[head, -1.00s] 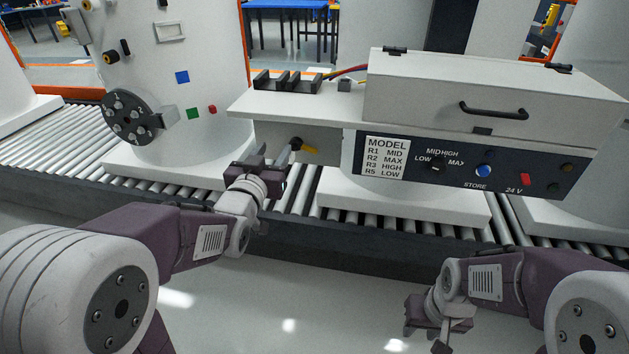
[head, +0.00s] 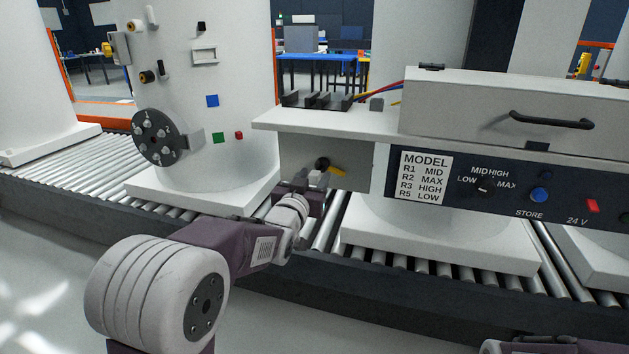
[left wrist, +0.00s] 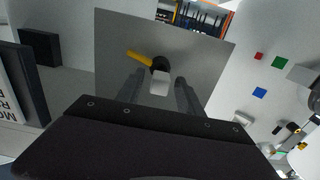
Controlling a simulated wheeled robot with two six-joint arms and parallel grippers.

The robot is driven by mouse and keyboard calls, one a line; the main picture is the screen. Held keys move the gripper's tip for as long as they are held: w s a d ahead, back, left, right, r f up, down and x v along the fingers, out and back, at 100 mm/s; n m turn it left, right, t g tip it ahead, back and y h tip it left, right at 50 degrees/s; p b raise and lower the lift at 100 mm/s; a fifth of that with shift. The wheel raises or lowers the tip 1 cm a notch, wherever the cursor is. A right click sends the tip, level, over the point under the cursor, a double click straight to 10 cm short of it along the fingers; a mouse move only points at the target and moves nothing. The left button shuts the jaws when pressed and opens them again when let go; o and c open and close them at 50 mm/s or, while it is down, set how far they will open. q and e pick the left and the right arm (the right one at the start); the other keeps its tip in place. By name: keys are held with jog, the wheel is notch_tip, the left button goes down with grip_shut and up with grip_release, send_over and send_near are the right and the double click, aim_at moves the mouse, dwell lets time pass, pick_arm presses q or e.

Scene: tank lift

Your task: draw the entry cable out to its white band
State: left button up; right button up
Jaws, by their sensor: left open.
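The cable entry is a black round fitting (head: 322,164) on the grey side panel (head: 352,165) under the shelf, with a yellow piece (head: 338,171) beside it. In the left wrist view a pale block-shaped end (left wrist: 159,85) sticks out from the black fitting (left wrist: 160,64) toward me. I cannot make out a separate white band. My left gripper (head: 312,186) is at this end. In the left wrist view its open fingers (left wrist: 160,92) stand on either side of the pale end, with gaps showing. My right gripper is not in view.
The shelf (head: 330,121) overhangs the entry, with black clips (head: 318,100) on top. A control panel with a model label (head: 421,175) is at right. A white tank (head: 215,165) with a bolted flange (head: 158,137) stands left, on the roller conveyor (head: 60,195).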

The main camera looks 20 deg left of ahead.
pick_arm(q)
jog(key=shift+w, duration=0.35)
grip_shut()
dwell(1.2)
